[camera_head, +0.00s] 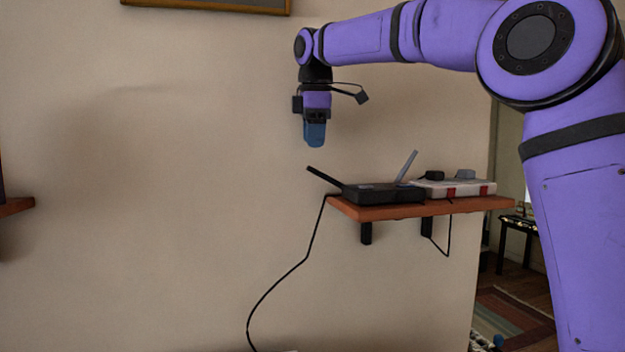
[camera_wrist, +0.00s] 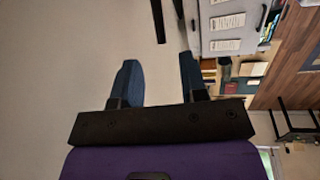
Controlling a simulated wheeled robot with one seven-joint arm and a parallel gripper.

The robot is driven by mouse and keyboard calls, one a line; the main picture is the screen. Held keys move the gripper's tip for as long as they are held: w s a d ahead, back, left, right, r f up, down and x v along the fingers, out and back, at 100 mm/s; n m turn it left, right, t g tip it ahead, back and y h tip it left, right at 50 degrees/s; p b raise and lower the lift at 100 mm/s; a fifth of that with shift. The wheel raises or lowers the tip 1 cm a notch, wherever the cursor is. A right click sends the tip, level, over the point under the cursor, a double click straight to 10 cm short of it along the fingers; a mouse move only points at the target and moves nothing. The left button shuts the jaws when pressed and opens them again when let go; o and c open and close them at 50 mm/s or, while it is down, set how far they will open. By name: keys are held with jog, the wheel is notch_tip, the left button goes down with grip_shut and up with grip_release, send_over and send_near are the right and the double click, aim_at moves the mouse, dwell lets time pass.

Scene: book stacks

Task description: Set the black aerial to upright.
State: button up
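The black aerial (camera_head: 325,178) sticks out from the left end of the black router (camera_head: 385,193) and leans well over to the left, in the head view. A grey aerial (camera_head: 407,166) at the router's right side stands nearly upright, leaning slightly right. My gripper (camera_head: 315,135) hangs pointing down, above the black aerial and apart from it. In the wrist view its two blue fingers (camera_wrist: 158,82) are spread with nothing between them. A dark bar shows at the top of the wrist view; I cannot tell whether it is the aerial.
The router stands on a reddish wall shelf (camera_head: 430,210). A white power strip (camera_head: 453,188) with plugs lies to its right. A black cable (camera_head: 285,274) hangs down from the shelf's left end. A grey labelled unit (camera_wrist: 228,25) shows in the wrist view.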

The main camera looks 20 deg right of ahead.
aim_at(327, 178)
jog(key=f, duration=0.3)
jog(key=w+f, duration=0.1)
jog(key=f, duration=0.5)
jog(key=shift+w+d+f, duration=0.1)
jog(key=shift+w+f, duration=0.2)
jog(key=shift+f, duration=0.05)
grip_shut()
